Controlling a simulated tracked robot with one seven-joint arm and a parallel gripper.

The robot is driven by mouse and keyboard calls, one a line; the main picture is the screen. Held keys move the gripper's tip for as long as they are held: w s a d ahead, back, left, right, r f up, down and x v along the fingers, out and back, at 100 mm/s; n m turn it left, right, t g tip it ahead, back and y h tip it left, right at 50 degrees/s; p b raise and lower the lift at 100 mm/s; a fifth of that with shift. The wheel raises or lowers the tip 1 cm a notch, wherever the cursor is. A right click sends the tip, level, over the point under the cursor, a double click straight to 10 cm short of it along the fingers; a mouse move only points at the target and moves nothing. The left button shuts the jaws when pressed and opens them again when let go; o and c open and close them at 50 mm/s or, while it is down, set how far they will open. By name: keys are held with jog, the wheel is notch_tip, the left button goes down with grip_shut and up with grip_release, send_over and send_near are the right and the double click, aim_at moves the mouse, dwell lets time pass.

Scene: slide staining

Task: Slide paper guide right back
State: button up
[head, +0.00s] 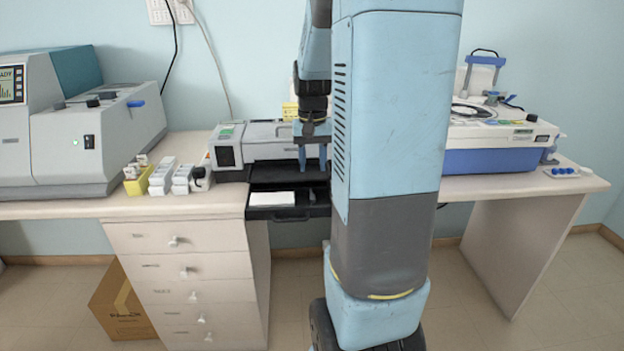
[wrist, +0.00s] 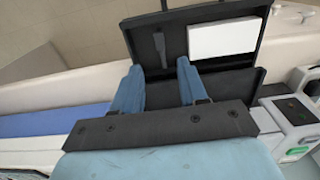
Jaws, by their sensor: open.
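The printer (head: 262,140) stands on the desk with its black paper tray (head: 290,213) pulled out at the front. White paper (head: 271,198) lies in the left part of the tray; the paper also shows in the wrist view (wrist: 222,38). The paper guide is a thin dark grey strip in the wrist view (wrist: 160,50), standing apart from the paper with bare tray between them. My gripper (head: 313,160) is open and empty above the tray. In the wrist view its two blue fingers (wrist: 160,73) point toward the tray, with the guide just beyond and between their tips.
A large grey machine (head: 100,130) stands at the left, with small white and yellow boxes (head: 160,178) beside the printer. A blue and white device (head: 500,140) stands at the right. My arm hides the tray's right end in the head view. Drawers (head: 185,270) are below.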

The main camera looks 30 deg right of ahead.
notch_tip(320, 180, up, 4)
jog(key=r, duration=0.1)
send_over(312, 198)
jog(key=shift+w+d+f, duration=0.25)
jog(key=shift+w, duration=0.05)
